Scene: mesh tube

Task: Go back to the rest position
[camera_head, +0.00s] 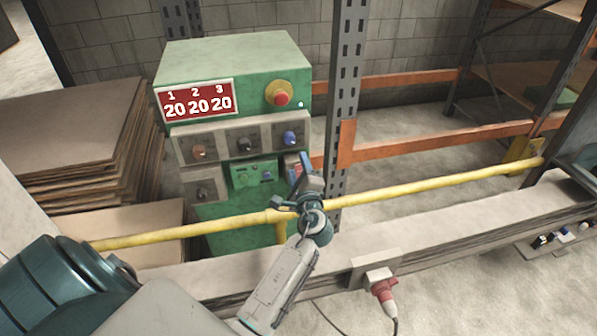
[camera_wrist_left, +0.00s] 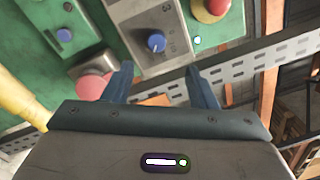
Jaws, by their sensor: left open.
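My left gripper (camera_head: 308,185) is in front of the lower right part of the green control box (camera_head: 240,58) in the head view. In the left wrist view its two fingers (camera_wrist_left: 160,82) stand apart with nothing between them. A blue knob (camera_wrist_left: 156,41) on a grey plate shows beyond the fingers. The box carries a red sign with numbers (camera_head: 198,101), a red button on a yellow base (camera_head: 280,97) and several knobs. I see no touch between the fingers and the box. My right gripper is in neither view.
A yellow rail (camera_head: 400,191) runs across in front of the box, close to my left gripper. A grey perforated post (camera_head: 344,90) stands right of the box. Stacked brown sheets (camera_head: 60,125) lie at the left. A red plug (camera_head: 384,290) sits on the front beam.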

